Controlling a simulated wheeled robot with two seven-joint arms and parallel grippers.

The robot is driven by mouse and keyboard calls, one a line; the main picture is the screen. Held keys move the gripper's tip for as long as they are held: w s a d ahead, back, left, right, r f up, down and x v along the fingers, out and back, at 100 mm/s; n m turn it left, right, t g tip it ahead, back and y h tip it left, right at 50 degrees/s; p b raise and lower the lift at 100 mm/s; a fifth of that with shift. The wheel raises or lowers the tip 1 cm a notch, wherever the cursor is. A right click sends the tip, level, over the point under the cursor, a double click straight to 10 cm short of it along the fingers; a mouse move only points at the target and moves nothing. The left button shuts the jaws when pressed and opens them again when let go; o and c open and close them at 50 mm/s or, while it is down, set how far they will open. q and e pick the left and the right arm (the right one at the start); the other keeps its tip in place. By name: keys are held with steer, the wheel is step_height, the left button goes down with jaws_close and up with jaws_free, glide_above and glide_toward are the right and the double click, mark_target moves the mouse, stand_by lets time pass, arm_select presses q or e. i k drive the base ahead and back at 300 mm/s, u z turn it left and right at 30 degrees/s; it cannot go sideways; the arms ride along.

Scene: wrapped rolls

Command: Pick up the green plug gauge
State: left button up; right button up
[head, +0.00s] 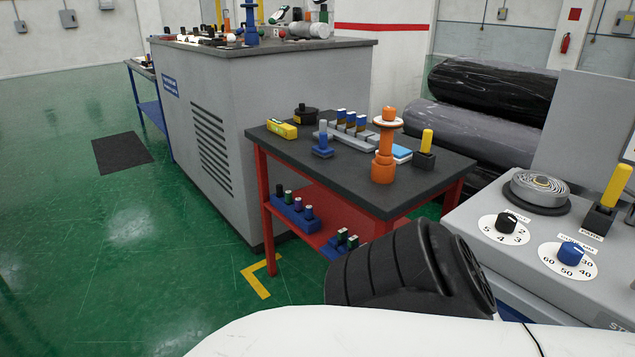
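On the lower red shelf of the small table, a blue holder (332,252) carries small upright dark pieces with green showing near their tops (342,236). They may be plug gauges, but they are too small for me to tell which one is the green plug gauge. A second blue holder (292,214) to its left carries several short dark upright pieces with pale or greenish tops. Neither of my grippers is in view. A black ribbed part of my arm is in the foreground, just in front of the shelf's right side.
The dark tabletop (290,145) holds an orange stand (384,150), a yellow block (282,129), a blue-based piece (323,140) and a grey rack. A grey cabinet (210,110) stands behind left. A control console (480,225) is at right.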

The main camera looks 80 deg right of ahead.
mark_target(288, 193)
steer(key=z, duration=1.45)
steer(key=i, duration=3.1)
steer(key=z, duration=3.4)
